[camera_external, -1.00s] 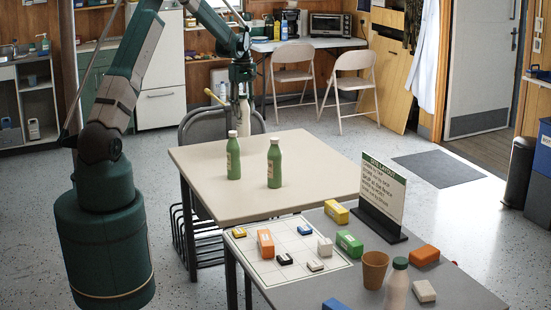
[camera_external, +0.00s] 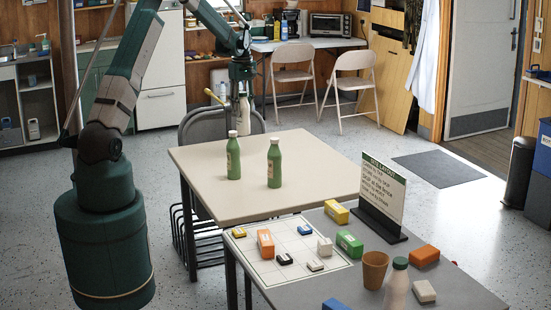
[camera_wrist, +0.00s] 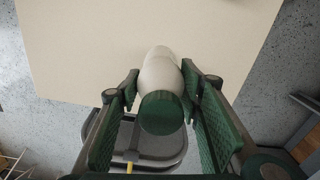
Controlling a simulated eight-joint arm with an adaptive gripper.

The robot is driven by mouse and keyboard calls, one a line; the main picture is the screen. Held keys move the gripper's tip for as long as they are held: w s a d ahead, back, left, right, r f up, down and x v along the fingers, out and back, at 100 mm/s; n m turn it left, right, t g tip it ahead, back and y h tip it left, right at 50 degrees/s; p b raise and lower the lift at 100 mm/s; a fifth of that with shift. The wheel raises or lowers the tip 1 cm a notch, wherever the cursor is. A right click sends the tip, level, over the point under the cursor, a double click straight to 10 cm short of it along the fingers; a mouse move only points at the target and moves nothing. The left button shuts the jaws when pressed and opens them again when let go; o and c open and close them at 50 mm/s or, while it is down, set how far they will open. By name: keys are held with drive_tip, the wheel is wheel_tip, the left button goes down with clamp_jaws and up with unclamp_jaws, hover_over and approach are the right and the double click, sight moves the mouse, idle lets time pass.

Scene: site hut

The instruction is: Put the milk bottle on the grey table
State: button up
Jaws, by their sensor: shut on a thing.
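My gripper (camera_wrist: 160,100) is shut on a white milk bottle with a green cap (camera_wrist: 161,75). In the wrist view the cap faces the camera and the body points away, between the two green finger pads. The grey table (camera_external: 455,293) is at the front right, away from my gripper. Another pale bottle with a greenish cap (camera_external: 397,290) stands on it.
Two green bottles (camera_external: 274,165) (camera_external: 233,158) stand on the cream table (camera_external: 215,205). The grey table also holds a sign (camera_external: 384,192), a brown cup (camera_external: 374,270), a white grid sheet and several coloured blocks. A dark chair (camera_external: 190,125) is behind the cream table.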

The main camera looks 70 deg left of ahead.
wheel_tip(320, 180, up, 18)
drive_tip(key=w+d+m, duration=0.3)
drive_tip(key=w+d, duration=0.3)
drive_tip(key=d, duration=1)
drive_tip(key=w+d+m, duration=0.3)
drive_tip(key=w+d, duration=0.3)
drive_tip(key=d, duration=1.1)
drive_tip(key=w+d+m, duration=0.4)
drive_tip(key=w+d, duration=0.3)
drive_tip(key=d, duration=0.9)
drive_tip(key=s+d+m, duration=0.3)
drive_tip(key=s+d, duration=0.1)
drive_tip(key=d, duration=1.3)
drive_tip(key=s+d+m, duration=0.4)
drive_tip(key=d, duration=1.2)
drive_tip(key=s+d+m, duration=0.3)
drive_tip(key=s+d, duration=0.2)
drive_tip(key=d, duration=1.2)
wheel_tip(320, 180, down, 19)
drive_tip(key=shift+r+p, duration=0.2)
drive_tip(key=shift+p, duration=0.2)
drive_tip(key=shift+d+f, duration=0.1)
drive_tip(key=shift+f, duration=0.05)
